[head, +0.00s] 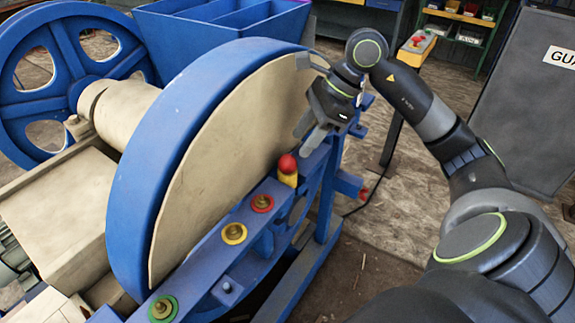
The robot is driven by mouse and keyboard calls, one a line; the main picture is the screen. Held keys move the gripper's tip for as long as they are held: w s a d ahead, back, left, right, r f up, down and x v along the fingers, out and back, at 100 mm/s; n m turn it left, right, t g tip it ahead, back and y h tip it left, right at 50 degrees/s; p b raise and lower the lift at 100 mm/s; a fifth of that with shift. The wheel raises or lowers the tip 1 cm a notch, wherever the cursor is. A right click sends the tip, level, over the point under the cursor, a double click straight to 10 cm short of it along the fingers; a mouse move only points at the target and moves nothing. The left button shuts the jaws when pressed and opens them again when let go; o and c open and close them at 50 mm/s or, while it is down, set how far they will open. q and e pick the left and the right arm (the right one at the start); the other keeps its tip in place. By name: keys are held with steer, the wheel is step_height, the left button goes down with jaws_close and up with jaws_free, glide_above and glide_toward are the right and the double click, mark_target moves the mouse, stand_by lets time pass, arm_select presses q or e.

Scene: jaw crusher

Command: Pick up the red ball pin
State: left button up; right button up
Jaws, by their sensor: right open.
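The red ball pin (287,164) has a round red ball on top of a yellow base. It stands upright at the upper end of a row on the blue rail (210,268) beside the big wheel. My right gripper (309,134) is open and empty, above and slightly right of the red ball. Its fingers point down and left, and they look apart from the ball. The gap in depth is hard to judge. My left gripper is not in view.
Red (262,203), yellow (234,233) and green (163,308) rings with brass-coloured centres sit along the rail. The large blue-rimmed wheel (200,170) rises close on the left. A grey sign panel (525,100) stands at right. Open floor (375,225) lies right of the rail.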

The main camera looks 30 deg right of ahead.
mark_target(291, 156)
steer(key=shift+a+f+p, duration=0.15)
steer(key=shift+a+p, duration=0.15)
steer(key=shift+p, duration=0.05)
steer(key=p+x, duration=0.1)
steer(key=x, duration=0.1)
steer(key=shift+a+f+p, duration=0.3)
steer(key=shift+f+p, duration=0.05)
steer(key=shift+p, duration=0.05)
steer(key=shift+x, duration=0.75)
steer(key=shift+d, duration=0.1)
steer(key=shift+c, duration=0.5)
steer(key=c, duration=0.7)
